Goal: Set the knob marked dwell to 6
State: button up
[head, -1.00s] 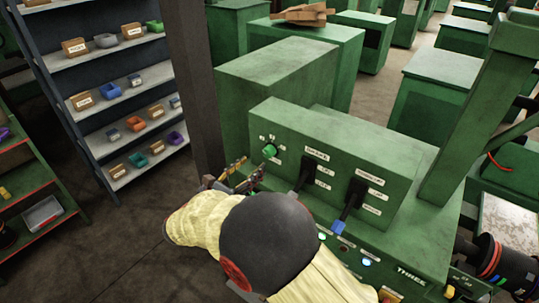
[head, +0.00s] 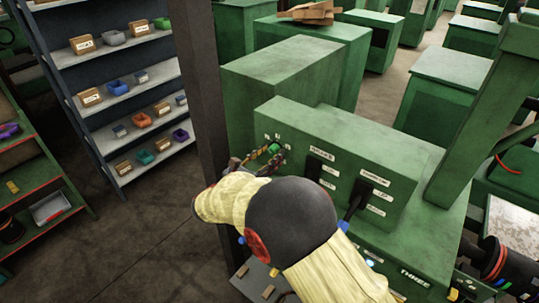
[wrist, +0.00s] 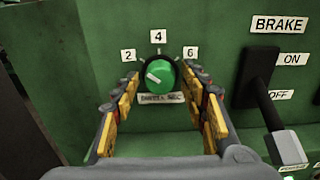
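The green round knob (wrist: 159,72) sits on the green panel, ringed by number plates 2 (wrist: 128,55), 4 (wrist: 158,36) and 6 (wrist: 190,52). The label (wrist: 160,97) under it is too small to read surely. The knob's white mark lies on its left side, nearer the 2 than the 4 or 6. My gripper (wrist: 162,80) is open, one finger on each side of the knob; gaps show, and I see no clear contact. In the head view the knob (head: 274,148) shows beyond my gripper (head: 264,161), which partly hides that corner of the panel.
A black lever (wrist: 262,85) marked BRAKE, with ON and OFF plates, stands close right of the knob. Another black lever (head: 355,196) is farther right on the box. A dark post (head: 207,100) rises left of the panel, with a shelf rack (head: 110,70) beyond.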

jog(key=c, duration=1)
jog(key=m+b, duration=0.1)
jog(key=b, duration=0.1)
jog(key=m+b, duration=0.2)
jog(key=shift+f+m+b, duration=0.3)
jog(key=shift+b, duration=0.1)
jog(key=m+b, duration=0.4)
jog(key=b, duration=0.2)
jog(key=shift+m, duration=0.3)
jog(key=m+b, duration=0.7)
jog(key=b, duration=0.3)
jog(key=shift+f+b, duration=0.1)
jog(key=shift+b, duration=0.3)
jog(key=m+b, duration=0.3)
jog(key=b, duration=0.1)
jog(key=shift+m+b, duration=0.8)
jog(key=shift+b, duration=0.45)
jog(key=shift+r, duration=0.25)
